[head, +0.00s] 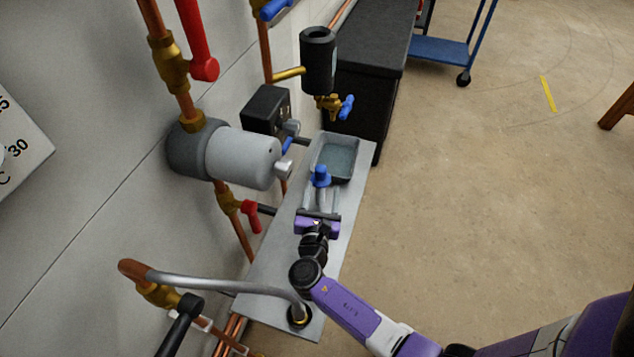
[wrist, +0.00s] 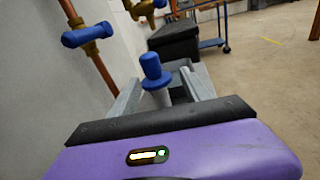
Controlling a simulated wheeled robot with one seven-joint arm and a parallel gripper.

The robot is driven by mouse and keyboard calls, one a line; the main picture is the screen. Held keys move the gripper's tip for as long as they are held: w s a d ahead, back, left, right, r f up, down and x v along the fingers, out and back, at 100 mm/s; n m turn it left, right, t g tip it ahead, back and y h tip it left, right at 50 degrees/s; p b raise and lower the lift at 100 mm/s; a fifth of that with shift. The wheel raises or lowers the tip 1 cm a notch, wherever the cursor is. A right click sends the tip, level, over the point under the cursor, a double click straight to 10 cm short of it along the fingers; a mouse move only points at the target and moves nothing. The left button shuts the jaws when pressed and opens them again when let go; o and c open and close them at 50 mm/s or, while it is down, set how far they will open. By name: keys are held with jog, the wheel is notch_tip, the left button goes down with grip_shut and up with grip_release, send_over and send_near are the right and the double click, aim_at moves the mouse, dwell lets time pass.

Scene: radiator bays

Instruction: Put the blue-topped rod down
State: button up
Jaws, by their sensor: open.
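The blue-topped rod (head: 320,176) stands upright on the grey metal shelf (head: 268,268), just in front of a grey tray. In the wrist view the rod (wrist: 153,70) shows its blue cap and pale shaft between my gripper's two fingers. My gripper (head: 319,200) is open, with a finger on each side of the rod. In the wrist view my gripper (wrist: 160,98) shows a visible gap between the fingers and the shaft. The rod's lower end is hidden behind my gripper's body.
The grey tray (head: 355,163) sits at the shelf's far end. Left of the shelf are a grey cylinder (head: 240,157), copper pipes, and a red-handled valve (head: 250,215). A bent silver pipe (head: 220,284) crosses the near end. Open floor (head: 480,200) lies to the right.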

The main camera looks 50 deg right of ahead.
jog(key=shift+w+d+r+n+h, duration=0.3)
jog(key=shift+w+d+r+h, duration=0.2)
jog(key=shift+w+r, duration=0.35)
jog(key=x, duration=0.7)
jog(key=shift+w, duration=0.4)
jog(key=shift+d+f, duration=0.1)
jog(key=shift+d, duration=0.05)
grip_shut()
